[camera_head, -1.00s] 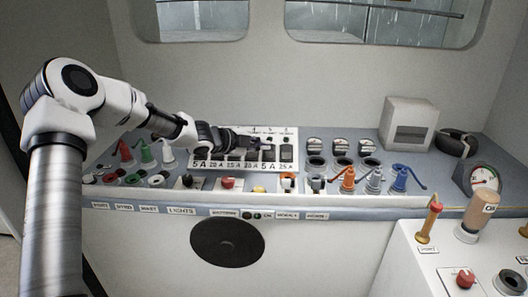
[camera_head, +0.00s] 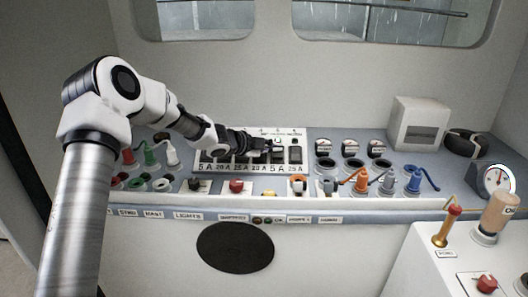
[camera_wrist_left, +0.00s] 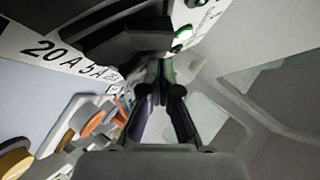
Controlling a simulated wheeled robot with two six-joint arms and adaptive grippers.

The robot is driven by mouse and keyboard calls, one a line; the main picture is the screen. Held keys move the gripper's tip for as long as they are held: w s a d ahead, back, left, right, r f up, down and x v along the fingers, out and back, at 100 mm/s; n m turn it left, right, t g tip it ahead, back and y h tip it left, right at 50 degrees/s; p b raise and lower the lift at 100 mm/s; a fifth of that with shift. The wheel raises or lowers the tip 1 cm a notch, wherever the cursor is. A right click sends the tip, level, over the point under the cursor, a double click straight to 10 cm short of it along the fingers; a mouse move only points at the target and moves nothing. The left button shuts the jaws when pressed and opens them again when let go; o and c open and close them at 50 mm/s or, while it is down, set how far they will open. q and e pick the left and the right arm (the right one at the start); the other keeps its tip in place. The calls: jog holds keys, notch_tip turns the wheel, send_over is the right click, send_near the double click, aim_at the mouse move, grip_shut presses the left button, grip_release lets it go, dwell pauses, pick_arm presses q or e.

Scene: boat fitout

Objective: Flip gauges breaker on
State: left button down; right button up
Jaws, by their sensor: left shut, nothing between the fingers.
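The white breaker panel (camera_head: 202,172) stands on the console, with a row of dark breakers marked 5 A, 20 A, 15 A, 25 A and similar. Its upper labels are too small to read, so I cannot tell which breaker is for the gauges. My left gripper (camera_head: 272,146) is shut and empty at the panel's upper right part, in front of some breakers. My right gripper is not in view.
Three round switches (camera_head: 351,163) and colored plugs (camera_head: 388,180) sit right of the panel. Green (camera_head: 150,152) and other plugs stand at left, under my arm. A red knob (camera_head: 236,187) lies below the panel. A grey box (camera_head: 418,124) stands at back right.

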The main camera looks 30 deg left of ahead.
pick_arm(q)
jog(key=shift+s+a+f, duration=0.1)
jog(key=shift+a+f, duration=0.05)
jog(key=shift+a, duration=0.45)
jog(key=shift+s, duration=0.25)
jog(key=shift+d, duration=0.4)
jog(key=shift+w+d, duration=0.2)
jog(key=shift+d, duration=0.1)
jog(key=shift+f+b, duration=0.2)
jog(key=shift+b, duration=0.15)
jog(key=shift+s+f, duration=0.15)
jog(key=shift+s+b, duration=0.4)
jog(key=shift+b, duration=0.1)
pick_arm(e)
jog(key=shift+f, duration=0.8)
pick_arm(q)
jog(key=shift+d, duration=0.15)
